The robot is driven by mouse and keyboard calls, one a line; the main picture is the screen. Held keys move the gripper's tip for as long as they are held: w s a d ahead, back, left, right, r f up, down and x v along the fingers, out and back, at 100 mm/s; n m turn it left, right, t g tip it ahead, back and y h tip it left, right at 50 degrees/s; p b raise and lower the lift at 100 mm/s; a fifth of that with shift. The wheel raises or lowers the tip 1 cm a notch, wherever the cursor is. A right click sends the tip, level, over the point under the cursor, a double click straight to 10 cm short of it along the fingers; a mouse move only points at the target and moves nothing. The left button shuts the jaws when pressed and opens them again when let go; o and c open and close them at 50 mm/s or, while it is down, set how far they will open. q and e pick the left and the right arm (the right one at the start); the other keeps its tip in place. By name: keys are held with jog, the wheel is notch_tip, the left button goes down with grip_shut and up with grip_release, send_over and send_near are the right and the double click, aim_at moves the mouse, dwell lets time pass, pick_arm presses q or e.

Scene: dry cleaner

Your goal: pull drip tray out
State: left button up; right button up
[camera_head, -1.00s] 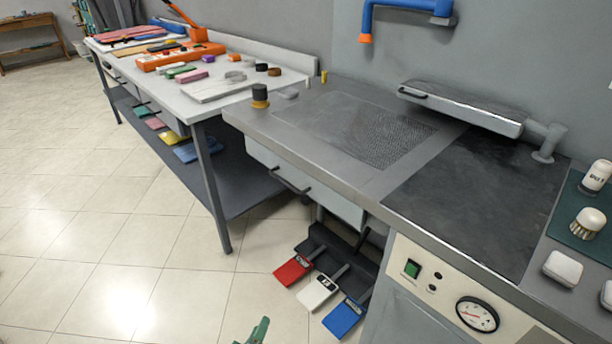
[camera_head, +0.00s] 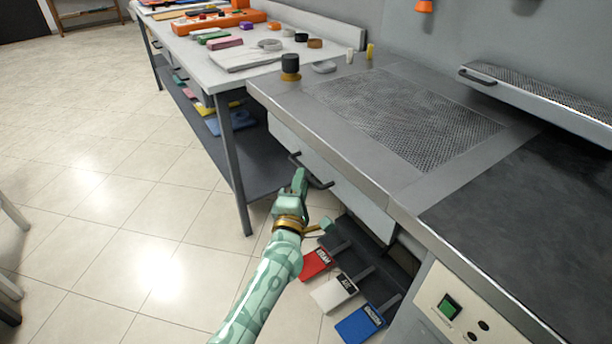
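The drip tray (camera_head: 358,204) looks like a pale grey drawer front under the steel worktop, below the perforated panel (camera_head: 405,120). It has a dark bar handle (camera_head: 322,184) on its front. My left gripper (camera_head: 300,178) is at the left part of this handle and covers some of it. The fingers are small and seen from behind, so I cannot tell whether they are closed around the bar. The tray front sits under the worktop edge. My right gripper is not in view.
Red (camera_head: 314,262), white (camera_head: 334,293) and blue (camera_head: 360,324) pedals stand on the floor below the tray. A white table (camera_head: 213,77) with a dark lower shelf stands to the left. The tiled floor in front is clear.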

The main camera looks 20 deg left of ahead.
pick_arm(q)
jog(key=w, duration=0.2)
jog(key=w+b, duration=0.1)
jog(key=shift+w+a+r, duration=0.2)
jog(key=shift+w+a, duration=0.05)
jog(key=shift+w, duration=0.15)
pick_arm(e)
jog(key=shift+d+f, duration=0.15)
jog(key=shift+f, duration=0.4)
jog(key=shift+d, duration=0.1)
